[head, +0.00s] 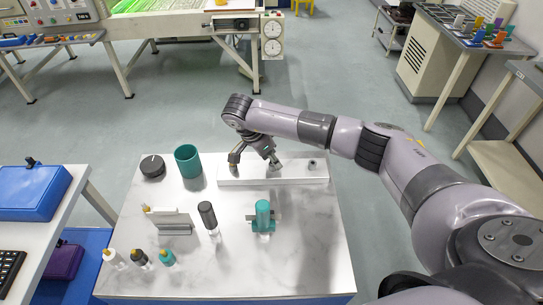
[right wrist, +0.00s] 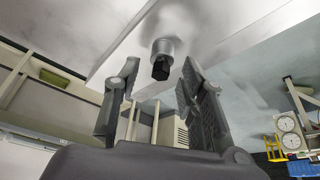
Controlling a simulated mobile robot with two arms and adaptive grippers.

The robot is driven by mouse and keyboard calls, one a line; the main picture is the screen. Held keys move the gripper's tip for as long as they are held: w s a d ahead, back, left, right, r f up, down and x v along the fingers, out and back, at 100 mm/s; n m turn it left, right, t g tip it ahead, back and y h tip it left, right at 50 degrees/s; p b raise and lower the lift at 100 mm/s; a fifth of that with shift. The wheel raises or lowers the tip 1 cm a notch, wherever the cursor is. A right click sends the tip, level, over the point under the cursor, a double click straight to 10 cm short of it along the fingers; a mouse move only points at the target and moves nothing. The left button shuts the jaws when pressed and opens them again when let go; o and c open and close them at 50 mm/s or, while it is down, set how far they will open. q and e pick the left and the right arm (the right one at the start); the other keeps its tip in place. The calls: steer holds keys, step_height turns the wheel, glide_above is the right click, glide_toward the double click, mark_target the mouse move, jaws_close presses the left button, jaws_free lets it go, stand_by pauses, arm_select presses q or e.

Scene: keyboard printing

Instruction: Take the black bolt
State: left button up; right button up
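The black bolt (right wrist: 160,69) shows in the right wrist view, seated in a silver collar (right wrist: 163,50) on a white surface. My right gripper (right wrist: 158,85) is open, with one finger on each side of the bolt in that view and a gap to both. In the head view the right gripper (head: 254,162) points down over the white block (head: 240,173) at the table's far edge. A small grey fitting (head: 313,164) stands on the right part of this block. I cannot tell whether it holds the same bolt. My left gripper is out of view.
The marbled table (head: 310,255) also holds a teal cup (head: 188,158), a black round knob (head: 152,166), a black-topped tool (head: 208,215), a teal piece (head: 263,213), a grey holder (head: 173,222) and three small bottles (head: 140,259). The table's right front is clear.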

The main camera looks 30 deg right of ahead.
jaws_close()
stand_by(0.3)
steer(key=c, duration=0.6)
jaws_free()
jaws_close()
steer(key=shift+r, duration=0.1)
steer(key=shift+r+p, duration=0.95)
steer(key=shift+r, duration=0.45)
